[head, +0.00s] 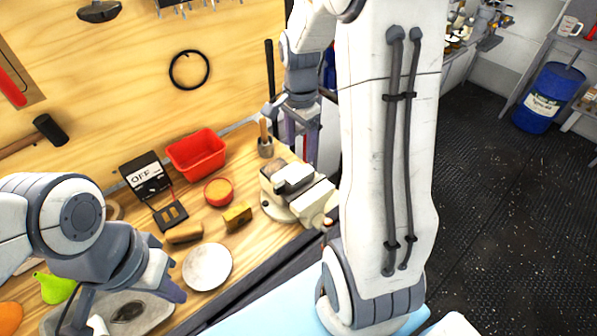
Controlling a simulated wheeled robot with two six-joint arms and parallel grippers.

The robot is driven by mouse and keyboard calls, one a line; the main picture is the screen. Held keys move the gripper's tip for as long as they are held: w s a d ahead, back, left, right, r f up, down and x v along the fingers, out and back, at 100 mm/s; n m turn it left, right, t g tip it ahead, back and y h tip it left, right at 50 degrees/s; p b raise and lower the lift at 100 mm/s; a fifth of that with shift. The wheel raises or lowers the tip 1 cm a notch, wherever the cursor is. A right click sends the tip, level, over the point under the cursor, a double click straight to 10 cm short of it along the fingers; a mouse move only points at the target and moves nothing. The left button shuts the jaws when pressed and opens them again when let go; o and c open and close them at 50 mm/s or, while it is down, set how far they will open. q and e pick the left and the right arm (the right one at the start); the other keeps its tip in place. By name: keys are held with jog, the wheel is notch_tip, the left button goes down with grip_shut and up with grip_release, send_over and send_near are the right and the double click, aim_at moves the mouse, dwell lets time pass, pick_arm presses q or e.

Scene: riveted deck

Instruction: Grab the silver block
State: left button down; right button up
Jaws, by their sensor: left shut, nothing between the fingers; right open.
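I cannot make out a separate silver block with certainty. A dark grey block-like piece (294,180) sits on top of the pale vise (275,207) at the bench's right edge. I cannot tell if it is part of the vise. My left gripper (122,282) points down over the front left of the bench, shut and empty. Its fingertips are hard to see, and it partly covers a grey tray (155,312). My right gripper (301,140) hangs fingers down behind the vise, open and empty, apart from it.
The wooden bench holds a red bin (197,153), an OFF box (146,175), an orange-filled cup (219,192), a yellowish block (237,217), a brown block (184,232), a pale disc (207,267) and a green object (55,288). A tool cup (265,149) stands behind the vise.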

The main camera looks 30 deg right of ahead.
aim_at(300, 173)
notch_tip(300, 173, down, 4)
jog(key=shift+r, duration=0.1)
notch_tip(300, 173, down, 4)
jog(key=shift+s+f+p, duration=0.15)
jog(key=shift+f+p, duration=0.1)
jog(key=shift+p, duration=0.85)
jog(key=shift+f, duration=0.5)
grip_shut()
